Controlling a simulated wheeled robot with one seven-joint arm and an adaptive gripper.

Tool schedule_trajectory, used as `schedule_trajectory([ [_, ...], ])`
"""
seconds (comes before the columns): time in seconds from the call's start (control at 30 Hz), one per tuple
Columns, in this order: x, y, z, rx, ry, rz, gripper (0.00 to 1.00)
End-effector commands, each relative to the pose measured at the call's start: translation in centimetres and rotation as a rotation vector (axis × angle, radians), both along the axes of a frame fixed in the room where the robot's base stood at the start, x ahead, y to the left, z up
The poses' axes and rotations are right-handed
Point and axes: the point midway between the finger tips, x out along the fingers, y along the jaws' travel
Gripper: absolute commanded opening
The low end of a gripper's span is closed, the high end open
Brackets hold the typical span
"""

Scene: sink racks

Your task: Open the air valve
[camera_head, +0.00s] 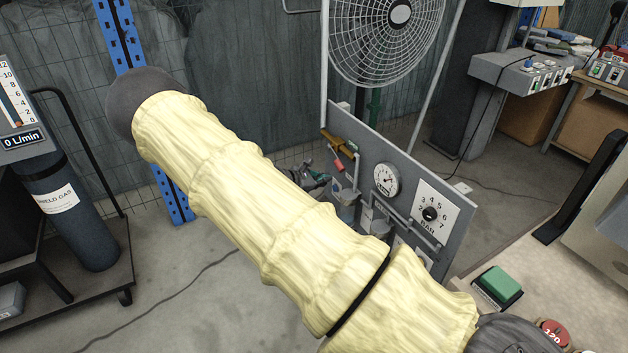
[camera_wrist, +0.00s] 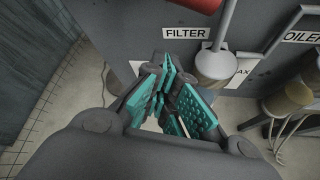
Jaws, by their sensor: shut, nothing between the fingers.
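The air valve is on the grey upright panel in the head view: a brass body (camera_head: 339,142) with a red handle (camera_head: 338,166) hanging below it. In the wrist view a red part (camera_wrist: 193,4), which looks like the handle, is cut off at the top edge. My gripper (camera_wrist: 176,94) has teal ribbed pads and is shut and empty, below the red part and in front of the panel. In the head view my gripper (camera_head: 315,176) is small and partly hidden by my sleeved arm. I cannot tell from these frames whether it touches anything.
The FILTER label (camera_wrist: 186,33) and filter body (camera_wrist: 213,66) are close to the gripper's right. A pressure gauge (camera_head: 386,180) and BAR dial (camera_head: 432,213) are further right on the panel. A fan (camera_head: 390,40) stands behind. A gas cylinder (camera_head: 70,215) stands on the left.

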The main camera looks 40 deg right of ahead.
Motion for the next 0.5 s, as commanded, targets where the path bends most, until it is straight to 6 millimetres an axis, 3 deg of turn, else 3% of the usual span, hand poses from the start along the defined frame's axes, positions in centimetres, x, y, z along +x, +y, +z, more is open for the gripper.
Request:
schedule_trajectory([
  [0.07, -0.1, -1.0, -0.5, 0.000, 0.000, -0.001, 0.00],
  [0.2, -0.6, -1.0, 1.4, 0.001, -0.001, 0.000, 0.00],
  [0.5, -1.5, -1.2, 3.1, 0.001, -0.001, 0.002, 0.00],
])
